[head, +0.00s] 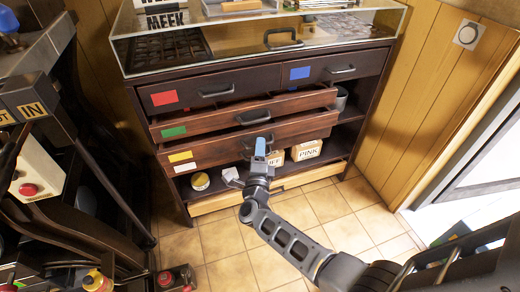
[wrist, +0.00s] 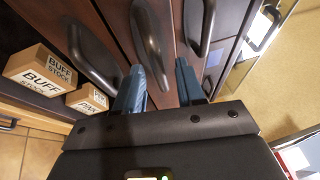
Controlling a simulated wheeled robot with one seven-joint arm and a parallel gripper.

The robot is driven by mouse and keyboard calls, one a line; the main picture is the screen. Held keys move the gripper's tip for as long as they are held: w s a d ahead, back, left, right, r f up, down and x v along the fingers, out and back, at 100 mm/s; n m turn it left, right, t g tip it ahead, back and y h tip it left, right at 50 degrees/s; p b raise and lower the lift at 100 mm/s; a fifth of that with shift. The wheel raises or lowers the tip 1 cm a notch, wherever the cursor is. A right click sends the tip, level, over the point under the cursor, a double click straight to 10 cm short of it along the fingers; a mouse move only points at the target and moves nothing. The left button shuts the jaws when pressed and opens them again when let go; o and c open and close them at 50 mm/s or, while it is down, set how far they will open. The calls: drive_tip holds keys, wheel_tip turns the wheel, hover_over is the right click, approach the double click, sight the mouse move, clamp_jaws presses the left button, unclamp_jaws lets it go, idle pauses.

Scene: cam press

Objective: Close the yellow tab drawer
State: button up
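The yellow tab drawer (head: 215,150) is in the dark wood cabinet in the head view, under the green tab drawer (head: 205,123). Its yellow tab (head: 181,156) is at its left end, with a white tab (head: 186,167) just below. Its front stands out from the cabinet, and a strip of its inside shows above the front edge. My gripper (head: 261,146) is in front of this drawer, near its handle, which it partly hides.
The green tab drawer also stands out. The red (head: 164,98) and blue (head: 300,73) tab drawers look flush. Below, an open shelf holds stock boxes (head: 306,150) and a yellow tin (head: 200,181). Dark machinery (head: 70,190) stands at left. Tiled floor (head: 225,240) is clear in front.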

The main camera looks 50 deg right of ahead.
drive_tip(key=shift+w+d, duration=0.1)
drive_tip(key=shift+c, duration=0.4)
clamp_jaws()
